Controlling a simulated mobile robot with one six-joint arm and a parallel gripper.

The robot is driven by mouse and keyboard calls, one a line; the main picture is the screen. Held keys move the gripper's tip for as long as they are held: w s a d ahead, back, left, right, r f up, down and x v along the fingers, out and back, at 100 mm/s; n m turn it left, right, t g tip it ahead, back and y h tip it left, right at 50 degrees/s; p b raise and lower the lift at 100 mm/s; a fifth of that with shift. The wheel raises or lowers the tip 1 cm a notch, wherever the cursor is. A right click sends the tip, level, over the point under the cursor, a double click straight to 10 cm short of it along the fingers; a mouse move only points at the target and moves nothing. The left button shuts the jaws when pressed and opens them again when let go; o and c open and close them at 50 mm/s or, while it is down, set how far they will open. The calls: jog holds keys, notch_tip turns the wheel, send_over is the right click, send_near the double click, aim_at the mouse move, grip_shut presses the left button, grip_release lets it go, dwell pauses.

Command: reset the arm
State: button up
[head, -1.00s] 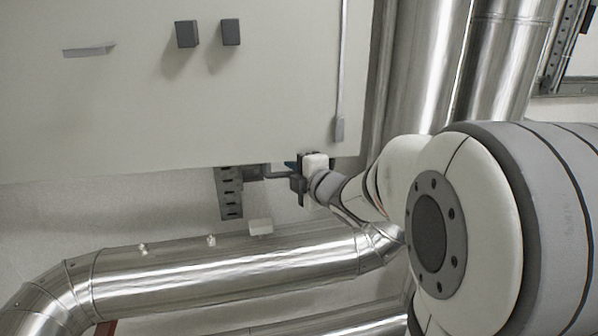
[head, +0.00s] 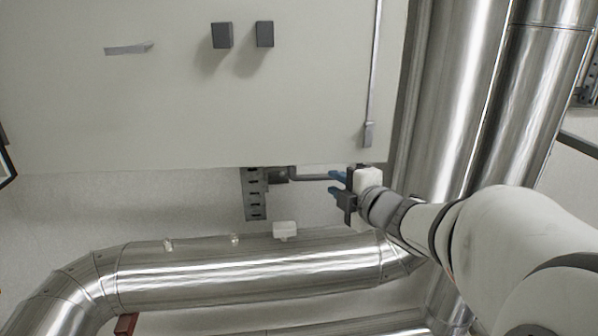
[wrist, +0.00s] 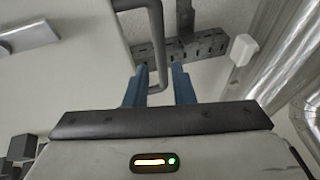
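My gripper (head: 334,184) has two blue fingers and points left in the head view, below the lower edge of a large pale panel. The fingers also show in the wrist view (wrist: 160,78), spread apart with a clear gap. A grey bent bar (head: 312,178) runs from a bracket toward the fingers. In the wrist view the bar's hooked end (wrist: 158,60) appears between the fingers, with space on both sides. I see no contact, but cannot tell the depth exactly. My arm reaches in from the lower right.
The pale panel (head: 190,110) carries two dark blocks (head: 243,35) and a thin vertical rod (head: 373,80). A perforated bracket (head: 257,195) hangs below it. A shiny pipe (head: 250,280) runs underneath, with a white box (head: 285,230) above it. Large vertical pipes (head: 450,90) stand at right.

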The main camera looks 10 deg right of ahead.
jog(key=shift+s, duration=0.2)
jog(key=s+d+f+m+g+h, duration=0.3)
jog(key=s+f+m+g+h, duration=0.4)
jog(key=m, duration=0.8)
jog(key=s+a+f+m+g+y, duration=0.1)
jog(key=s+a+f+m+g, duration=0.1)
jog(key=s, duration=0.4)
jog(key=s+a+f+m+g+y, duration=0.1)
jog(key=s+a+f+m+g, duration=0.2)
jog(key=s+a, duration=0.2)
jog(key=shift+s+a+y, duration=0.3)
jog(key=shift+s, duration=0.6)
